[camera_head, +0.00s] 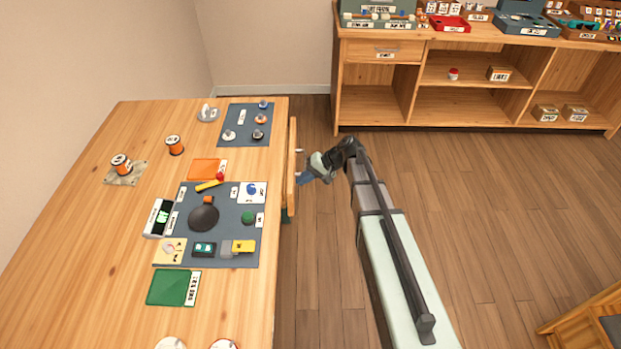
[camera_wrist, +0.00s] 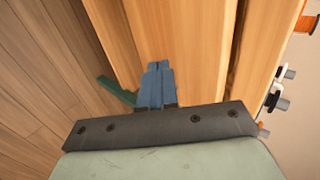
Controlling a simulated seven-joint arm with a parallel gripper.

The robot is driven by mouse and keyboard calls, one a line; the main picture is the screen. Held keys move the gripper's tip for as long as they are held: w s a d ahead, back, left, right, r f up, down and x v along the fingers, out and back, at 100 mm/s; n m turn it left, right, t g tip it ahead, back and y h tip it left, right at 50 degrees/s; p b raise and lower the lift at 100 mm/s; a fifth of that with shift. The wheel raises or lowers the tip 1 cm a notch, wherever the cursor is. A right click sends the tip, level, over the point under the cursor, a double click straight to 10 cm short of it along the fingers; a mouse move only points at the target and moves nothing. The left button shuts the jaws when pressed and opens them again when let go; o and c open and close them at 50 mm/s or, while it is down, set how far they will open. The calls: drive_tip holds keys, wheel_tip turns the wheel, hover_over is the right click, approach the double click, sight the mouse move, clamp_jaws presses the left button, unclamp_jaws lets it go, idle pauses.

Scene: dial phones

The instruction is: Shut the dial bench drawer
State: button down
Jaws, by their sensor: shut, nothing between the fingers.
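The dial bench (camera_head: 125,255) is a wooden table on the left in the head view. Its drawer front (camera_head: 292,165) stands along the right edge, slightly proud of the tabletop. In the wrist view, the drawer front (camera_wrist: 195,40) is the pale wood panel beyond my fingers, with a narrow dark gap between it and the bench top (camera_wrist: 262,50). My gripper (camera_head: 303,179) is shut and empty at the outer side of the drawer front. Its blue fingers (camera_wrist: 157,85) lie together close to the panel; I cannot tell whether they touch. The drawer's inside is hidden.
A teal piece (camera_wrist: 117,91) shows beside my fingers, low by the drawer. Dial parts lie on a dark mat (camera_head: 220,190), with orange spools (camera_head: 175,145) further left. A wooden shelf unit (camera_head: 470,105) stands at the back.

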sight(289, 179)
drive_tip(key=shift+a, duration=0.15)
drive_tip(key=shift+a, duration=2.35)
drive_tip(key=d+f+v, duration=0.2)
drive_tip(key=v, duration=1.1)
drive_tip(key=shift+d, duration=0.25)
drive_tip(key=shift+w, duration=0.1)
